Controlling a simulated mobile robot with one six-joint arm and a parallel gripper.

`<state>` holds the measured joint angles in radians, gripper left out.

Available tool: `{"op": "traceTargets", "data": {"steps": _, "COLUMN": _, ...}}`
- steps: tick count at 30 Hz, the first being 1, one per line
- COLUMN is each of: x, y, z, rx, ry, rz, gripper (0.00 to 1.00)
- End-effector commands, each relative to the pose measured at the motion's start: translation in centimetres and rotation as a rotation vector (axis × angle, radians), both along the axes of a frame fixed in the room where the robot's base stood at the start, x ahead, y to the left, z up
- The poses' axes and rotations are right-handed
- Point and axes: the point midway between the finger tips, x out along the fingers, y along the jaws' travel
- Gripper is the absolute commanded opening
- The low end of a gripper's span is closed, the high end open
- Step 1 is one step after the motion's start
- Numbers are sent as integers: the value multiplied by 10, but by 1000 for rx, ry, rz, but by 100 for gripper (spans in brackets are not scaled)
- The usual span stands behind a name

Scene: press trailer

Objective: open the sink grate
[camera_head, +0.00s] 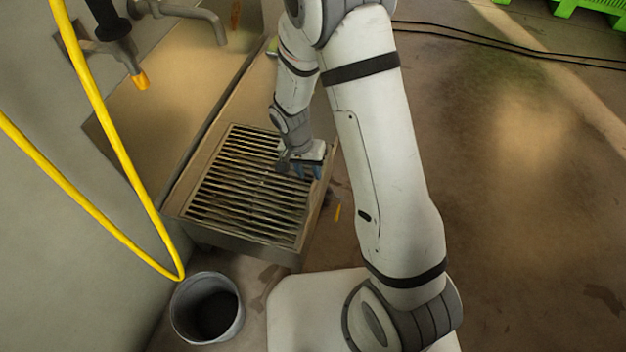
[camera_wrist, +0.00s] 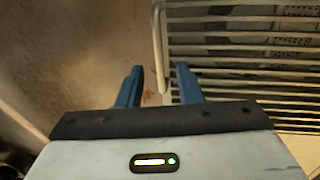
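The sink grate (camera_head: 237,190), a frame of dark parallel bars, lies over the low sink (camera_head: 236,240) in the head view. My gripper (camera_head: 308,172) is at its right edge, near the far right corner. In the wrist view, the grate's bars (camera_wrist: 250,48) fill the right side. Its pale edge rod (camera_wrist: 158,40) runs down toward the space between the two blue fingers of my gripper (camera_wrist: 159,72). The fingers are apart, with a visible gap on either side of the rod's end. I cannot tell how deep the rod sits between them.
A grey bucket (camera_head: 207,308) stands on the floor in front of the sink. A yellow hose (camera_head: 100,120) hangs at the left. A tap (camera_head: 195,14) is on the wall behind. Open brown floor (camera_head: 520,200) lies to the right, with dark cables (camera_head: 500,42) across its back.

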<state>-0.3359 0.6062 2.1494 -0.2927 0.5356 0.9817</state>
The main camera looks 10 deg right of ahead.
Motion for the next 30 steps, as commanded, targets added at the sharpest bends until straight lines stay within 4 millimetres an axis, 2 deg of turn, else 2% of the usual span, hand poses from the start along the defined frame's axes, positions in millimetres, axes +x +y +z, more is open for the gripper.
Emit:
{"op": "traceTargets", "data": {"steps": 1, "x": -1, "y": -2, "z": -13, "rx": 0, "ry": 2, "rz": -1, "gripper": 33}}
{"op": "traceTargets", "data": {"steps": 6, "x": -2, "y": -7, "z": -32, "rx": 0, "ry": 1, "rz": -2, "gripper": 33}}
{"op": "traceTargets", "data": {"steps": 18, "x": -2, "y": -9, "z": -37, "rx": 1, "ry": 0, "rz": -4, "gripper": 32}}
{"op": "traceTargets", "data": {"steps": 30, "x": -2, "y": -9, "z": -37, "rx": 1, "ry": 0, "rz": -5, "gripper": 0}}
